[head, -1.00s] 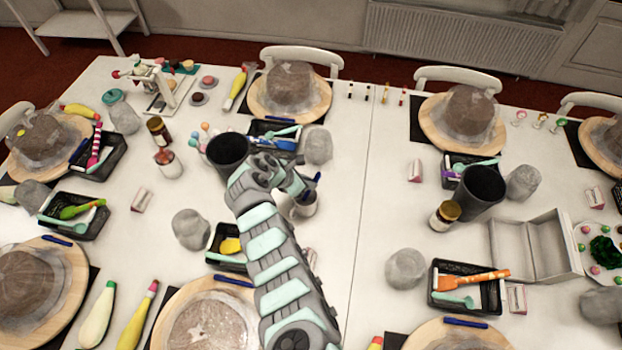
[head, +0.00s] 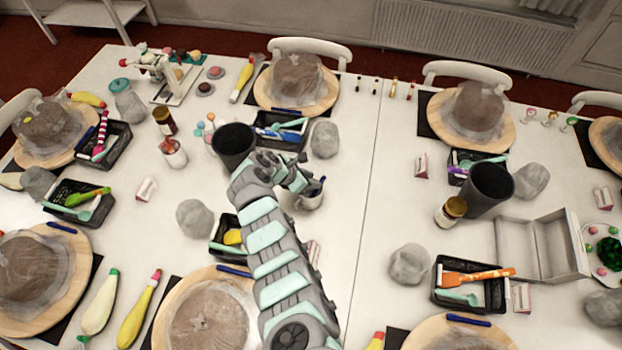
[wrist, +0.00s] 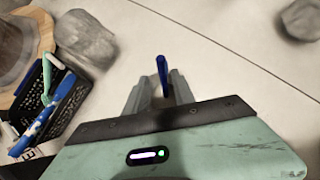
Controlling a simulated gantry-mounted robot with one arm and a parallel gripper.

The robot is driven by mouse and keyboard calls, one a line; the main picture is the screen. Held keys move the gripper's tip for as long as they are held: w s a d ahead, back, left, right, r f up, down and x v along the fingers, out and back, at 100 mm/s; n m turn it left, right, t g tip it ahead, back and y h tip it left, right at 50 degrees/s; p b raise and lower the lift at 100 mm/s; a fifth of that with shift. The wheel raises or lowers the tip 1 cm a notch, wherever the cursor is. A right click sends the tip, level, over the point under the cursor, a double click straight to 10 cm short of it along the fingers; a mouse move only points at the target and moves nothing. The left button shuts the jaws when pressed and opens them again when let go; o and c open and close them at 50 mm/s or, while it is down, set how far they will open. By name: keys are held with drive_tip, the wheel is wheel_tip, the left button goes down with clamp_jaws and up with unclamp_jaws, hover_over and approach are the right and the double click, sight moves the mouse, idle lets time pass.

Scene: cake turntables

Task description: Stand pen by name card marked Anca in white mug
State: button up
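My gripper (head: 306,178) is over the table just right of the dark cup. A blue pen (head: 322,184) shows at its fingertips. In the wrist view, the pen (wrist: 161,75) stands out between the two close fingers of my gripper (wrist: 160,92), which look shut on it. A name card (head: 313,252) shows partly beside my arm. No card's writing is readable.
A dark cup (head: 233,143) stands close to the left of my gripper. A black tray with tools (head: 262,138) and a grey wrapped lump (head: 324,140) lie behind it. Other blue pens lie by the turntables, such as one at front (head: 234,270). Table right of the mug is clear.

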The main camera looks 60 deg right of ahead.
drive_tip(key=shift+o, duration=0.7)
drive_tip(key=shift+r, duration=0.1)
drive_tip(key=v, duration=1)
drive_tip(key=shift+a+r, duration=0.2)
drive_tip(key=shift+r, duration=0.05)
drive_tip(key=shift+w+f, duration=0.1)
drive_tip(key=shift+w, duration=0.1)
